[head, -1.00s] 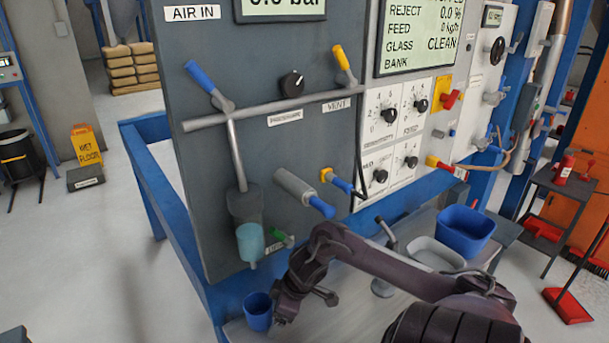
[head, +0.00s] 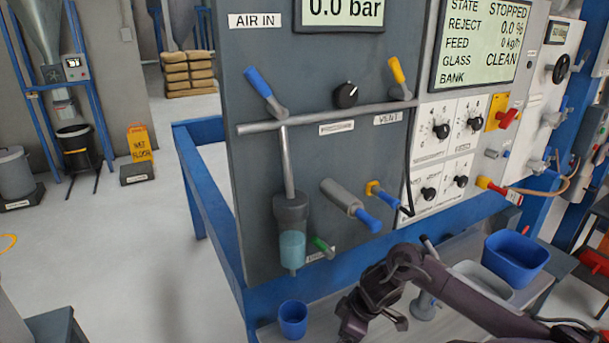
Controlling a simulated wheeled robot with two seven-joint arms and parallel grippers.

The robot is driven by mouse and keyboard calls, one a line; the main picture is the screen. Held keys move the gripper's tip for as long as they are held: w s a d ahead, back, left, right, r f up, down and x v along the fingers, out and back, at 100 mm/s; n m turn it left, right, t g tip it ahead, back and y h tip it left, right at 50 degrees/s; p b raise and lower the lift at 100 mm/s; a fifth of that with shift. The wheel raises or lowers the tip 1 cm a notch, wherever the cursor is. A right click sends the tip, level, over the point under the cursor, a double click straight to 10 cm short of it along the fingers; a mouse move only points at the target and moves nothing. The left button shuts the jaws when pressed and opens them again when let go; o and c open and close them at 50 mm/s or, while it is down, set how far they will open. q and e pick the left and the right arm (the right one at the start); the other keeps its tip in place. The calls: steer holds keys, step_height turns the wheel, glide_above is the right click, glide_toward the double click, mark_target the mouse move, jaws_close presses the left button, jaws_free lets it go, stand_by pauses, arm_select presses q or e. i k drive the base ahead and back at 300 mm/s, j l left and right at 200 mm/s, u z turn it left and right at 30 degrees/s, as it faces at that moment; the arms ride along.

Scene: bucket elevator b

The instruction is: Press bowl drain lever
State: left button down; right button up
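The filter bowl (head: 292,248), clear with teal liquid, hangs under a grey body on the dark panel. A small green lever (head: 322,245) sticks out just right of the bowl, beside a label partly too small to read. A blue cup (head: 293,320) stands on the bench below the bowl. My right gripper (head: 372,322) comes in from the right and points down, right of the cup and below the lever. It is apart from the lever. My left gripper is not in view.
A grey cylinder with a blue tip (head: 352,205) juts from the panel above the gripper. A blue bin (head: 516,258) and a grey tray (head: 482,282) stand on the bench at right. The blue frame rail (head: 210,200) edges the panel's left.

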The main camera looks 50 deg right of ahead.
mark_target(321, 245)
steer(key=k+l, duration=1.05)
steer(key=k, duration=0.25)
